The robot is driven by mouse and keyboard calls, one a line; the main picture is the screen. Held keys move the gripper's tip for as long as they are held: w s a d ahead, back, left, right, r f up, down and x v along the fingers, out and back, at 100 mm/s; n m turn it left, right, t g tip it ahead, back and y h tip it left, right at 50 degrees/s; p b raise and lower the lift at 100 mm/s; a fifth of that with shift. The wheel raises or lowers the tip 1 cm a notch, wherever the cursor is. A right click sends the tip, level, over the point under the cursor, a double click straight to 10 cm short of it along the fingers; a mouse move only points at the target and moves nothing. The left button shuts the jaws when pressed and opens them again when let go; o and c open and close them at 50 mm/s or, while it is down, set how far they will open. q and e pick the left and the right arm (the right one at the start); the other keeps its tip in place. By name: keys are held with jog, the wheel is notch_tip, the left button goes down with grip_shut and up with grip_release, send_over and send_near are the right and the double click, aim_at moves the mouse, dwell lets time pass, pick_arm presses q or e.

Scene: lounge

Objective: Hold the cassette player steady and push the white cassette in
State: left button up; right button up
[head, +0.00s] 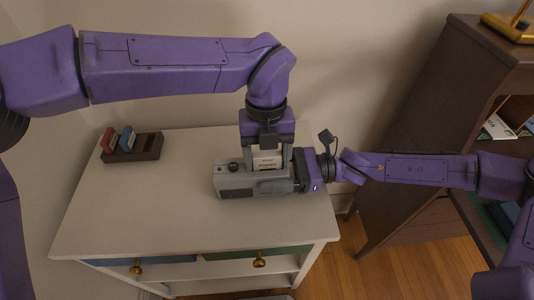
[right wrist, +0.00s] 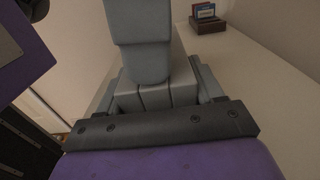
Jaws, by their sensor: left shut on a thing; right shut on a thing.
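The grey cassette player (head: 234,181) lies near the right front of the white cabinet top. My left gripper (head: 267,157) points down over it, shut on the white cassette (head: 267,164). The cassette stands upright at the player's top; how far it sits in the slot is hidden. My right gripper (head: 289,179) comes in from the right and is shut on the player's right end. In the right wrist view, the player's grey body (right wrist: 157,92) is between its fingers, with a grey part of my left gripper in front.
A dark wooden rack (head: 134,154) with a red cassette (head: 109,141) and a blue cassette (head: 127,138) stands at the back left of the white cabinet (head: 130,218). The cabinet's front middle is clear. A dark bookshelf (head: 400,155) stands at the right.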

pick_arm(q)
jog(key=shift+s+a+f, duration=0.1)
jog(key=shift+s+f, duration=0.1)
jog(key=shift+f, duration=0.55)
pick_arm(e)
jog(key=shift+s+a+r, duration=0.15)
jog(key=shift+s+r, duration=0.1)
pick_arm(q)
jog(key=o, duration=0.8)
jog(key=shift+c, duration=0.2)
jog(key=o, duration=0.4)
jog(key=shift+w+r, duration=0.15)
jog(key=shift+r, duration=0.4)
jog(key=shift+w+r, duration=0.15)
jog(key=shift+r, duration=0.35)
pick_arm(e)
jog(key=shift+w+f, duration=0.15)
pick_arm(q)
jog(key=shift+w+r, duration=0.2)
jog(key=shift+r, duration=2.05)
pick_arm(e)
jog(key=shift+w+f, duration=0.1)
jog(key=shift+f, duration=0.05)
pick_arm(q)
jog(key=shift+w, duration=0.1)
pick_arm(e)
jog(key=o, duration=1.5)
jog(key=shift+d, duration=0.2)
